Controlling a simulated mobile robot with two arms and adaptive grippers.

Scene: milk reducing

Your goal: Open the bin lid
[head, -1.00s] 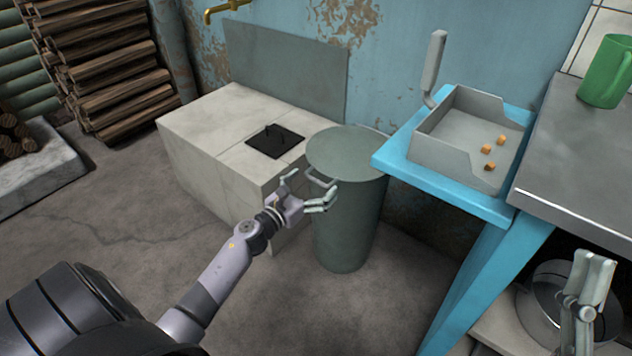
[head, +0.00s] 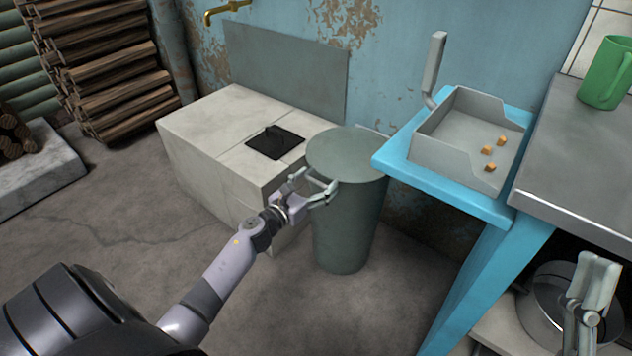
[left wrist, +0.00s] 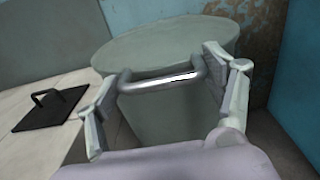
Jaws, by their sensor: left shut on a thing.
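The bin (head: 348,230) is a tall grey-green cylinder standing on the floor between the pale block and the blue table. Its round lid (head: 348,152) lies flat and closed on top. A metal bar handle (head: 322,182) sticks out at the lid's front edge and also shows in the left wrist view (left wrist: 165,82). My left gripper (head: 314,186) is shut on this handle, with one finger at each end of the bar in the left wrist view (left wrist: 160,88). My right gripper (head: 594,290) is at the lower right, away from the bin; its finger opening is unclear.
A blue table (head: 450,190) with a grey tray (head: 440,155) holding several small orange cubes stands close right of the bin. A pale block (head: 195,125) with a black hatch (head: 275,142) adjoins on the left. A metal pot (head: 540,300) sits below the counter.

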